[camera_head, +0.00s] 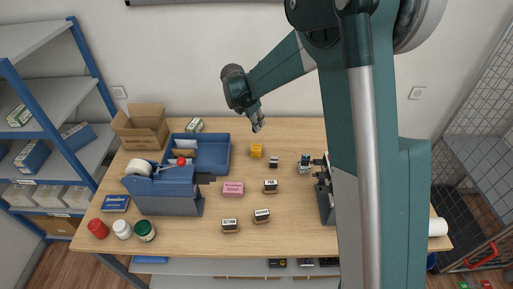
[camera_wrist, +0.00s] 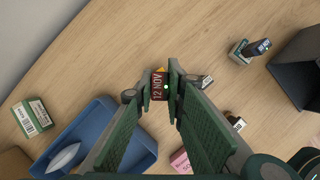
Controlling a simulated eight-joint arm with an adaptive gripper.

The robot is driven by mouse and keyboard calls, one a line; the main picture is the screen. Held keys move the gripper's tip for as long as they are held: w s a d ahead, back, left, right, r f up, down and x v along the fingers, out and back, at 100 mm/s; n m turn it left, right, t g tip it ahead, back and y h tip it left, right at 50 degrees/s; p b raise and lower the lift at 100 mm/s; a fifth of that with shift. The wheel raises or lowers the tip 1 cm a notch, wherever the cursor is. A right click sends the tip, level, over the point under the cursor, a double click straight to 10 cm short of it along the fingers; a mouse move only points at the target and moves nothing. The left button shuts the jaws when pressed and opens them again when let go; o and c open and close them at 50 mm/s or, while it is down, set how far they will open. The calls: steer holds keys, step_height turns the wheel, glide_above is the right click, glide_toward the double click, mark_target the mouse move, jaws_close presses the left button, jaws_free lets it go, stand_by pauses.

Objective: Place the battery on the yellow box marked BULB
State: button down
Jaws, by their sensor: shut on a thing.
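The yellow box (camera_head: 256,151) stands on the table, right of the blue tray; I cannot read its marking. My gripper (camera_head: 258,124) is above the table, raised over the yellow box's area. In the wrist view its fingers (camera_wrist: 160,88) are closed on a small dark red block (camera_wrist: 158,82) with pale print like "12 NOV" and a green dot. I cannot tell from its look that it is the battery, and I make out no other battery. A yellow-orange corner (camera_wrist: 161,69) shows just behind the block, mostly hidden.
A pink soap box (camera_head: 233,188) and several dark labelled blocks (camera_head: 262,216) stand nearby. The blue tray (camera_head: 218,150) and a blue tape dispenser (camera_head: 165,185) are at left. A small dark device (camera_head: 305,163) stands right. Bare wood lies between them.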

steer(key=shift+f, duration=0.15)
glide_above(259, 145)
steer(key=s+a, duration=0.1)
steer(key=shift+s+a+f, duration=0.1)
steer(key=shift+f, duration=2.9)
steer(key=shift+f, duration=0.1)
steer(key=shift+f+p, duration=0.3)
steer(key=shift+f, duration=1.45)
steer(key=shift+f, duration=0.2)
steer(key=c, duration=2.4)
jaws_free()
steer(key=shift+o, duration=0.2)
steer(key=shift+r, duration=0.25)
steer(key=v, duration=1.2)
